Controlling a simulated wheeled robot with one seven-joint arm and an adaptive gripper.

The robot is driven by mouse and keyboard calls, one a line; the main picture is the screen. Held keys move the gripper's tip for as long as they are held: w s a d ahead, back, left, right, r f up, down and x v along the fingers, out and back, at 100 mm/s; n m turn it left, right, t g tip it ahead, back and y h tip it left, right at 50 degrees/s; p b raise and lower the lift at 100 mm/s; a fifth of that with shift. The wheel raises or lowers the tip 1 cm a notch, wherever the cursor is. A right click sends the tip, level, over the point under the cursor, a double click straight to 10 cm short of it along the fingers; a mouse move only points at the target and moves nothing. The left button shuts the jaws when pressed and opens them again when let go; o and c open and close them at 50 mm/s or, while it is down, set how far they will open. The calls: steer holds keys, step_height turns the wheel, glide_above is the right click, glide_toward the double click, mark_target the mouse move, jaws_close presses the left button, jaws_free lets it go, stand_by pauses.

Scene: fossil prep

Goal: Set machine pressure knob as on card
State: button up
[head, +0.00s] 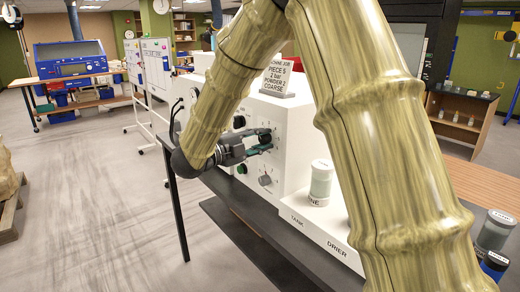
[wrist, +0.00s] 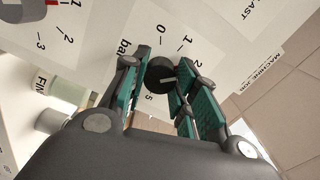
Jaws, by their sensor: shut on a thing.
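The white machine (head: 288,125) stands on a dark bench. The job card (head: 276,77) on top of it reads piece 5, 2 bar, powder 2, coarse. My gripper (head: 262,142) is at the machine's front panel. In the wrist view my gripper (wrist: 165,85) has its green-padded fingers around the black pressure knob (wrist: 158,72), shut on it. The dial marked "bar" shows 0, 1, 2 and 5; other numbers are hidden by the fingers. The knob's pale mark points right, roughly toward the 2; I cannot tell the exact reading.
A lower knob (head: 265,181) and an upper black knob (head: 239,121) are on the same panel. A jar labelled FINE (head: 320,183) stands on the white ledge (head: 310,228) marked TANK and DRIER. More jars (head: 495,231) are at the right.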

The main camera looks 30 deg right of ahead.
steer(key=shift+f+b, duration=0.1)
steer(key=shift+b, duration=0.2)
stand_by(0.4)
steer(key=o, duration=1)
steer(key=shift+o, duration=0.2)
steer(key=shift+a, duration=0.1)
steer(key=s+a, duration=0.1)
steer(key=a, duration=1)
steer(key=shift+a, duration=0.4)
